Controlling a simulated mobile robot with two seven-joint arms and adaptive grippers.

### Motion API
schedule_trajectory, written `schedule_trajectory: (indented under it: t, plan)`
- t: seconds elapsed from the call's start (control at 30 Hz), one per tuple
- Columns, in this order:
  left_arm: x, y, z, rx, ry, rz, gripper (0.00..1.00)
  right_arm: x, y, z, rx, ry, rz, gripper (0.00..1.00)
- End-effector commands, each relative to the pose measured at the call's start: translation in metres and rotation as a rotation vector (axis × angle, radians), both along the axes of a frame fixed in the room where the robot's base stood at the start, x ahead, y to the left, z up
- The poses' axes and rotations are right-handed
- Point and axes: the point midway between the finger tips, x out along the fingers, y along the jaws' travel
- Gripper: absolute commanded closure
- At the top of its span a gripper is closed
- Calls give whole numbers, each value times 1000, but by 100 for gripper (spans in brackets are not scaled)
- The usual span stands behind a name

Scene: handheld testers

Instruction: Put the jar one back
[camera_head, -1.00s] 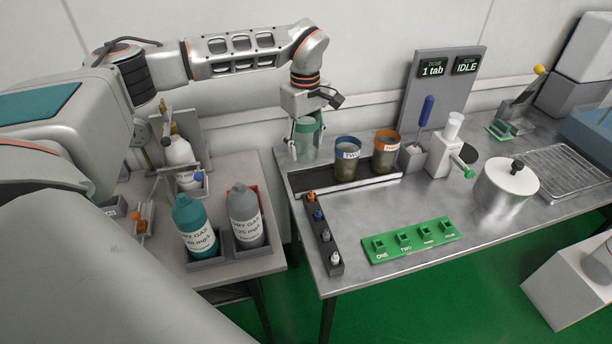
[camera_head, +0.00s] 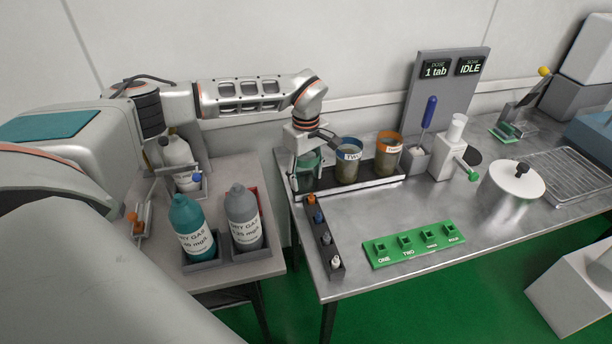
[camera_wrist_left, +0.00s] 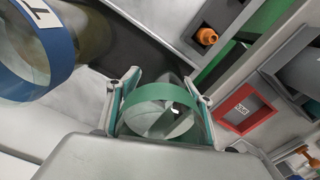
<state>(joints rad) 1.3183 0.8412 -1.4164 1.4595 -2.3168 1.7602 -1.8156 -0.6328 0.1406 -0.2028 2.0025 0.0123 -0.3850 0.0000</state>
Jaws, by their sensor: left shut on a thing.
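A clear jar with a green rim (camera_head: 308,163), its label not readable, is between the fingers of my left gripper (camera_head: 306,172). The gripper is shut on it, coming down from above. The jar is at the left end of the dark tray (camera_head: 330,186); I cannot tell whether its base touches the tray. In the left wrist view the green rim (camera_wrist_left: 162,97) sits between the two fingers. The blue-rimmed jar TWO (camera_head: 348,164) and an orange-rimmed jar (camera_head: 388,156) stand upright in the tray to the right. My right gripper is not in view.
A row of small coloured knobs (camera_head: 325,238) runs in front of the tray. A green block with sockets (camera_head: 412,243) lies on the bench, with bare metal behind it. Gas bottles (camera_head: 193,228) stand on the left table. A blue-handled tool (camera_head: 428,112) rises at the back.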

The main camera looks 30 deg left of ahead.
Motion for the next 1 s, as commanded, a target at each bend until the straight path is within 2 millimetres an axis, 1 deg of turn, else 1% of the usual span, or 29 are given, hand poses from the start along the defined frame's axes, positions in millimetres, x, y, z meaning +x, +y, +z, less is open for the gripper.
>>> schedule_trajectory:
  t: [0.13, 0.17, 0.2, 0.23, 0.57, 0.67, 0.77, 1.0]
  plan:
    - [0, 0, -1, 0, 0, 0, 77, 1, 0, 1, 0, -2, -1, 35]
    - [0, 0, -2, 0, 1, 0, 42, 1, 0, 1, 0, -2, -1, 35]
    - [0, 0, -2, 0, 1, 0, 32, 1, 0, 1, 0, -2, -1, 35]
    - [0, 0, -2, 0, 1, 0, 29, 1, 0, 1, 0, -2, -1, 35]
    - [0, 0, -1, 0, 1, 0, 29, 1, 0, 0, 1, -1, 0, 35]
    - [0, 0, 6, 1, -1, 0, 29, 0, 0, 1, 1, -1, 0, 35]
    - [1, 0, 20, 0, -2, -1, 29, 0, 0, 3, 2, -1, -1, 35]
    - [1, 0, 70, 1, -4, 0, 29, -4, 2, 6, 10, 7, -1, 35]
